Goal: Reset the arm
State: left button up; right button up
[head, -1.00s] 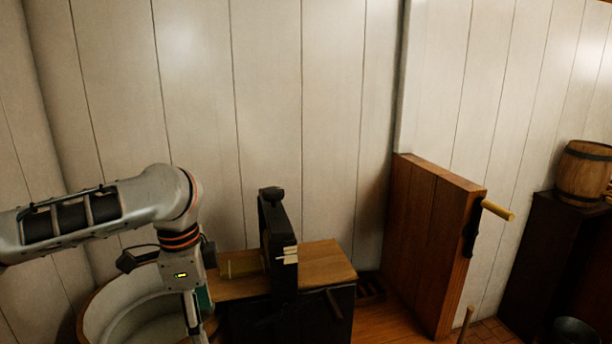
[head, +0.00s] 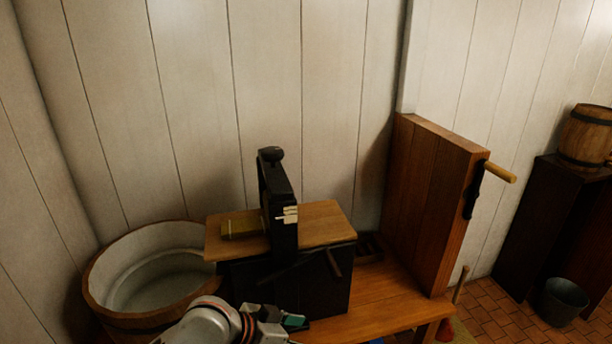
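My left arm (head: 205,322) comes in at the bottom, left of centre, in the head view. Its gripper (head: 284,321) is at the bottom edge, in front of a black box (head: 290,285). A teal patch shows at the gripper's end. The fingers are too small and cut off to tell whether they are open or shut, and I see nothing held. My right gripper is not in view.
A round wooden tub (head: 95,290) stands left of the black box, which has a wooden top (head: 325,222) and an upright black device (head: 278,200). A wooden bench (head: 385,300) and a thick upright panel (head: 430,200) are right. A bucket (head: 563,300) stands on the floor.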

pick_arm(q)
jog(key=s+a+f+n+t+y, duration=0.2)
jog(key=s+a+f+n+y, duration=0.1)
jog(key=s+a+f, duration=0.5)
jog(key=s+a+f+n+t+y, duration=0.3)
jog(key=s+a+f, duration=0.6)
jog(key=a, duration=0.5)
notch_tip(320, 180, down, 2)
jog(key=shift+a+f+t+y, duration=0.15)
jog(key=shift+a+t+y, duration=0.15)
jog(key=shift+a+y, duration=0.15)
